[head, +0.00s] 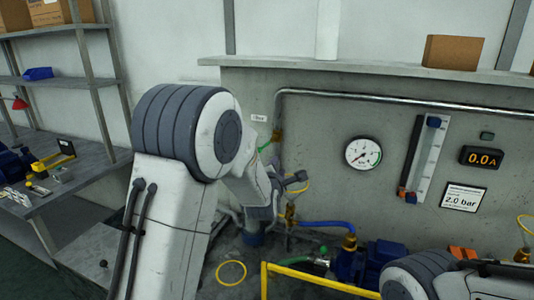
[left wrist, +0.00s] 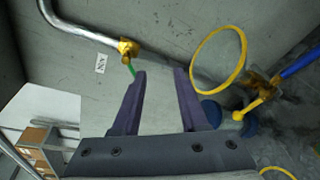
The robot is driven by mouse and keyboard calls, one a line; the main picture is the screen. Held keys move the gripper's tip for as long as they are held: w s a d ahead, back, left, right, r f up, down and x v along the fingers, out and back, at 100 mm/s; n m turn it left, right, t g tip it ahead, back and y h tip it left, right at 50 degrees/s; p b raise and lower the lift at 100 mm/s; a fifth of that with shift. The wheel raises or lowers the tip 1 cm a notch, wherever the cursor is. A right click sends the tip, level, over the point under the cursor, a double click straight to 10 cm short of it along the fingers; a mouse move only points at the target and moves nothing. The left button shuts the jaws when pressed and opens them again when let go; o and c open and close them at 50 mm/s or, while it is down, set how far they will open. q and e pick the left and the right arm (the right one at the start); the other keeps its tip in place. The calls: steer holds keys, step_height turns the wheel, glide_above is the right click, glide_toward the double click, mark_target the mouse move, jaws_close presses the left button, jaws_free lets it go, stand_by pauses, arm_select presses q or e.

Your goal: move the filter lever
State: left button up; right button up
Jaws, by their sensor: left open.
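My left gripper (head: 290,181) is in front of the pump wall, partly hidden by my own arm in the head view. In the left wrist view its two dark fingers (left wrist: 160,73) are apart with nothing between them. A brass valve (left wrist: 128,47) with a green lever (left wrist: 131,67) sits on the pipe just beyond the left fingertip. A yellow lever (left wrist: 248,108) on a brass fitting (left wrist: 262,84) lies to the right of the fingers. I cannot tell from the small label (left wrist: 101,64) which is the filter lever. My right gripper is not in view.
A yellow ring (left wrist: 243,62) stands out right of the fingers. A blue hose (head: 325,224), a blue pump (head: 376,258) and a yellow rail (head: 315,279) lie below. A gauge (head: 363,153) and flow tube (head: 424,160) are on the wall. A shelf (head: 75,79) stands left.

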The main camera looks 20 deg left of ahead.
mark_target(265, 147)
arm_select(q)
steer(key=w+a+n+p, duration=0.1)
steer(key=w+a, duration=0.1)
steer(key=w, duration=0.1)
steer(key=w+a+n+t+y+p, duration=0.1)
steer(key=w+a, duration=0.2)
steer(key=w+a+r+n+y+p, duration=0.1)
steer(key=w+a+n, duration=0.1)
steer(key=w, duration=0.2)
steer(key=shift+w+a+r+t+p, duration=0.1)
steer(key=shift+a+t+p, duration=0.2)
steer(key=shift+p, duration=0.1)
steer(key=shift+w+a, duration=0.15)
steer(key=shift+w, duration=0.5)
steer(key=shift+c, duration=0.3)
jaws_close()
